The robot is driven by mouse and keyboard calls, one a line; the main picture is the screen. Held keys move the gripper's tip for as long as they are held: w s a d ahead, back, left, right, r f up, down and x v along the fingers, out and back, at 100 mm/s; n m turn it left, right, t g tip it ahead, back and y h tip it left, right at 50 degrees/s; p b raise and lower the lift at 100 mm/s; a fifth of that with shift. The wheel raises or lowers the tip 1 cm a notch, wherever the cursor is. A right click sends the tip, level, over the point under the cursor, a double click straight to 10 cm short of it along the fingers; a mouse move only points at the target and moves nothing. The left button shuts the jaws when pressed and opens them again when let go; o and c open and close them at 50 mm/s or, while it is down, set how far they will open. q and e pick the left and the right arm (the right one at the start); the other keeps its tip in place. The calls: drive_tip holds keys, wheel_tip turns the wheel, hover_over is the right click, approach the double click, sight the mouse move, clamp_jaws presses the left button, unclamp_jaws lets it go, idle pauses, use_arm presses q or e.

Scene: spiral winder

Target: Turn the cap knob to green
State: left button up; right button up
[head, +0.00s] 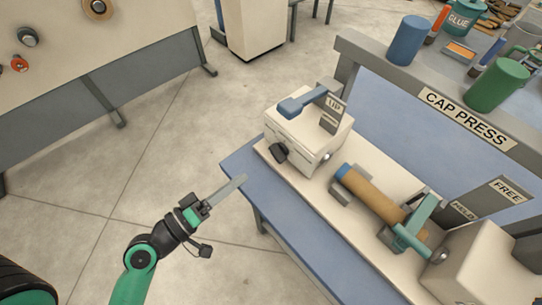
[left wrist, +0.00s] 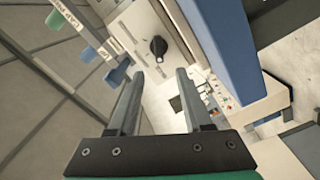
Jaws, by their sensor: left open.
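The black cap knob (head: 279,152) sits on the front left side of the cream machine block (head: 310,135). In the left wrist view the knob (left wrist: 158,46) shows on a pale panel, ahead of the fingertips. I cannot make out its pointer setting or a green mark beside it. My left gripper (head: 238,182) is left of and below the knob in the head view, apart from it. In the left wrist view its two fingers (left wrist: 156,76) stand apart with nothing between them touching. My right gripper is not in view.
A blue lever (head: 300,103) and a grey UP sign (head: 333,108) top the block. A tan roll (head: 372,195) lies in a cradle to its right, near a teal clamp (head: 410,238). The blue bench edge (head: 262,195) is close to my gripper.

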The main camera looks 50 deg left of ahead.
sight(279, 152)
use_arm(q)
drive_tip(key=w+p, duration=0.1)
drive_tip(key=w, duration=1)
drive_tip(key=shift+a+p, duration=0.1)
drive_tip(key=shift+p, duration=0.2)
clamp_jaws()
